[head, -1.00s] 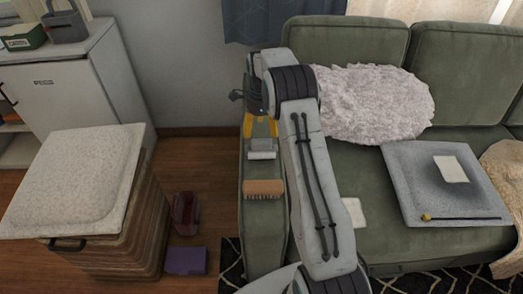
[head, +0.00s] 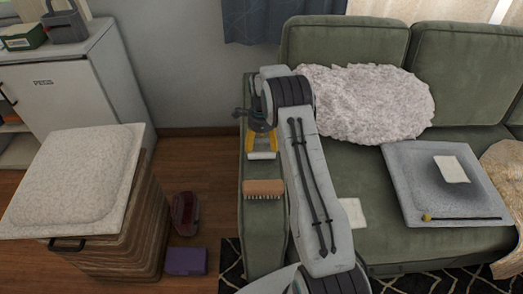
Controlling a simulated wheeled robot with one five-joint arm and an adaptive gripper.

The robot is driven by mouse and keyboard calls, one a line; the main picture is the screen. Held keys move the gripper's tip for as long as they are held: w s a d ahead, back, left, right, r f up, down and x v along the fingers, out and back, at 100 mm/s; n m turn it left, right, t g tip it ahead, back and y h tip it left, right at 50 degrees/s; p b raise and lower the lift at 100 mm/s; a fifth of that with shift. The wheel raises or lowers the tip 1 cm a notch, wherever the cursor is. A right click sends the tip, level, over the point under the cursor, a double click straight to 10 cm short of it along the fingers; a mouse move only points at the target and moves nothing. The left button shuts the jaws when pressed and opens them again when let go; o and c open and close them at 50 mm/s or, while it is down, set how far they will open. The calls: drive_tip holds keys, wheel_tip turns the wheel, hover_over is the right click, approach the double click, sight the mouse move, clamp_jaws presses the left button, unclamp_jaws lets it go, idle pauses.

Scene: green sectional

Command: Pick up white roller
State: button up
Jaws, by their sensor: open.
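The white roller (head: 262,155) lies on the flat top of the green sofa's left armrest (head: 264,230). Its front white edge shows in the head view. My gripper (head: 261,146) has yellow fingers that point down over the roller's back part, one on each side. The fingers are open. The gripper hides much of the roller, and I cannot tell whether the fingers touch it.
A brush with a wooden back (head: 263,188) lies on the armrest just in front of the roller. A fluffy white pillow (head: 367,103) and a grey cushion (head: 415,205) are on the seat. A lidded basket (head: 80,180) stands at left, with a dark red item (head: 185,213) and a purple box (head: 186,261) on the floor.

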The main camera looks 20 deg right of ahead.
drive_tip(key=c, duration=1.4)
drive_tip(key=shift+r, duration=0.1)
drive_tip(key=shift+r, duration=0.5)
wheel_tip(320, 180, up, 3)
drive_tip(key=shift+r, duration=0.15)
drive_tip(key=d+r, duration=0.2)
drive_tip(key=d, duration=0.1)
drive_tip(key=s+d+r, duration=0.1)
drive_tip(key=d+r, duration=0.1)
drive_tip(key=d, duration=0.2)
drive_tip(key=s+d+r+p, duration=0.1)
drive_tip(key=d+r, duration=0.1)
drive_tip(key=d, duration=0.2)
drive_tip(key=shift+s+d+r, duration=0.15)
drive_tip(key=shift+d+r, duration=0.05)
drive_tip(key=shift+r, duration=0.1)
